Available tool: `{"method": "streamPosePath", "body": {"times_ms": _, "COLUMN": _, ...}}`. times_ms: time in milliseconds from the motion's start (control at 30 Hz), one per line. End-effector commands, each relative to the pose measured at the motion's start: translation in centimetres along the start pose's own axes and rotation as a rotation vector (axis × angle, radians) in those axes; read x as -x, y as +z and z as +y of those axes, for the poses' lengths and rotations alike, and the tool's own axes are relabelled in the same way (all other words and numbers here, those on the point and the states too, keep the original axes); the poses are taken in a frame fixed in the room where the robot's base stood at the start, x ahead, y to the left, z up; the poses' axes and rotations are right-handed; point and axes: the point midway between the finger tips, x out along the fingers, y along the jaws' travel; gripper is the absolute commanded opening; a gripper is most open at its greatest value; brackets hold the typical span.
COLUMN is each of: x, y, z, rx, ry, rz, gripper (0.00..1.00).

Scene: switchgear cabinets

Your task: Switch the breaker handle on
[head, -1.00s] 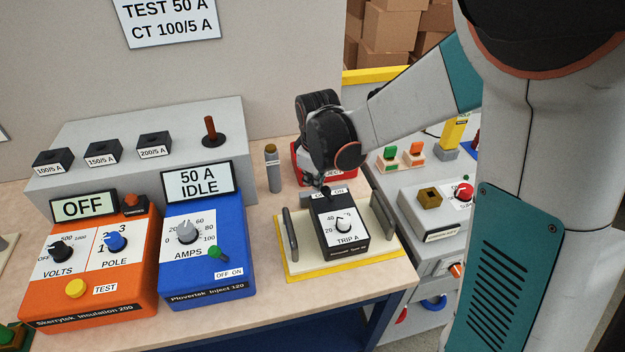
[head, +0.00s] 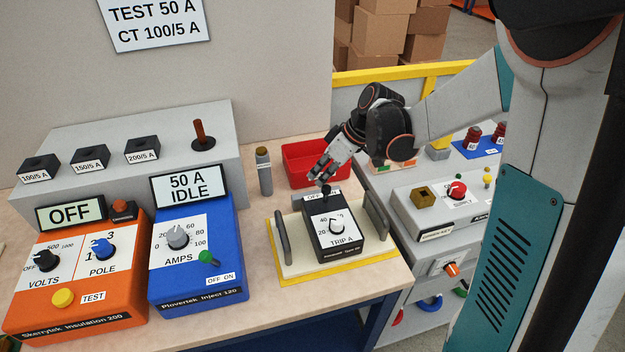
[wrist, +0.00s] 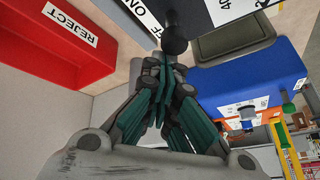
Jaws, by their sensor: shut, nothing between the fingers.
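The breaker (head: 335,242) is a black box with a TRIP A dial, seated on a cream plate (head: 296,262) between two grey upright handles. Its short black lever (head: 326,190) stands at the rear by an OFF/ON label; I cannot tell clearly which side it leans to. In the wrist view the lever's round dark knob (wrist: 175,38) is just beyond my fingertips. My gripper (head: 317,174) is shut and empty, its tips close behind and above the lever. It also shows in the wrist view (wrist: 165,62). I cannot tell whether they touch.
A red REJECT bin (head: 304,165) stands behind the breaker. A grey cylinder (head: 264,172) stands left of it. The blue injector (head: 198,255) reads 50 A IDLE; the orange tester (head: 75,280) reads OFF. A grey bench with controls (head: 440,210) is on the right.

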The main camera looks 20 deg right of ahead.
Motion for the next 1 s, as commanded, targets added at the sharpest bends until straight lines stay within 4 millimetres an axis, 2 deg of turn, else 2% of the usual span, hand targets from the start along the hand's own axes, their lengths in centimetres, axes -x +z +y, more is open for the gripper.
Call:
{"method": "streamPosePath", "body": {"times_ms": 67, "x": 0.1, "y": 0.6, "z": 0.6, "rx": -0.019, "ry": -0.041, "rz": 0.046, "gripper": 0.0}}
{"method": "streamPosePath", "body": {"times_ms": 433, "x": 0.5, "y": 0.2, "z": 0.3, "rx": -0.017, "ry": -0.051, "rz": 0.052, "gripper": 0.0}}
{"method": "streamPosePath", "body": {"times_ms": 767, "x": 1.6, "y": -0.4, "z": 0.1, "rx": -0.017, "ry": -0.05, "rz": 0.052, "gripper": 0.0}}
{"method": "streamPosePath", "body": {"times_ms": 1000, "x": 1.6, "y": -0.4, "z": 0.1, "rx": -0.017, "ry": -0.05, "rz": 0.051, "gripper": 0.0}}
